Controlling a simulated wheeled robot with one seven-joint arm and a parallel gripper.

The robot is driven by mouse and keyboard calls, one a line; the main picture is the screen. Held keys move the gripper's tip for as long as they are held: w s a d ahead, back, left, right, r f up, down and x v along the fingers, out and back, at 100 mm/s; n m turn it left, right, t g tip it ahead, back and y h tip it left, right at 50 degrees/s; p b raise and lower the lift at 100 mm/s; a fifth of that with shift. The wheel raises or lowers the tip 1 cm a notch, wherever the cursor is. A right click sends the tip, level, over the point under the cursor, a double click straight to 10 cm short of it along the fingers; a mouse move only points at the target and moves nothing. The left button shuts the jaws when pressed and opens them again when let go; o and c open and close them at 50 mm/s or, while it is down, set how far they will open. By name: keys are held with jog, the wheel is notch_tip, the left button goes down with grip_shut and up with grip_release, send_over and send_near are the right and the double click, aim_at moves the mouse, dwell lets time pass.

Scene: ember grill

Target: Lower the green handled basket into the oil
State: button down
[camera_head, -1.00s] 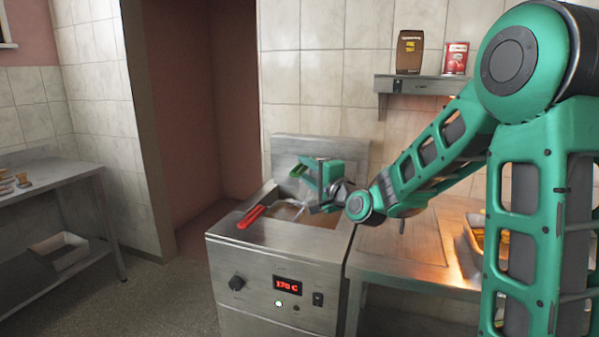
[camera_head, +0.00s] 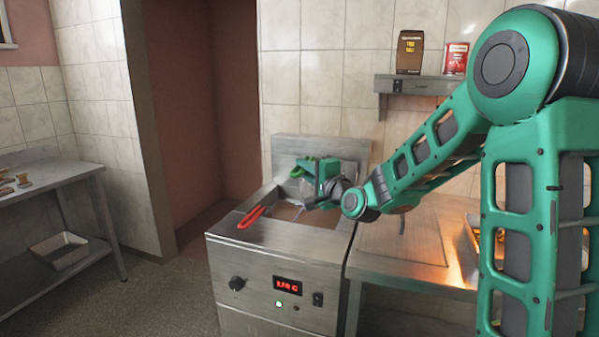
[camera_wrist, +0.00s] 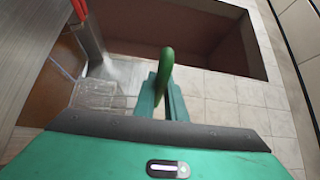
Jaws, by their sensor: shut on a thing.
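My gripper (camera_head: 318,178) is over the deep fryer (camera_head: 258,258), shut on the green handle (camera_wrist: 166,72). In the wrist view the handle rises between the two fingers. A pale, see-through mesh basket (camera_wrist: 98,93) shows to the left of the fingers, beside brown oil (camera_wrist: 48,90). In the head view my gripper and wrist hide most of this basket, so I cannot tell how deep it sits. A red handle (camera_head: 252,216) lies over the fryer's front left rim.
The fryer's raised back panel (camera_head: 320,150) stands behind my gripper. A steel counter (camera_head: 405,248) is to the right, with a glowing grill area beyond. A wall shelf (camera_head: 420,84) holds a brown packet and a red can. A side table (camera_head: 50,192) stands left.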

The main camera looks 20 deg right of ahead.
aim_at(298, 172)
jog(key=shift+r, duration=2.4)
jog(key=shift+s, duration=0.1)
jog(key=shift+s+a, duration=0.75)
jog(key=shift+s, duration=0.25)
jog(key=shift+s+a, duration=0.7)
jog(key=shift+s, duration=0.25)
jog(key=shift+w, duration=0.1)
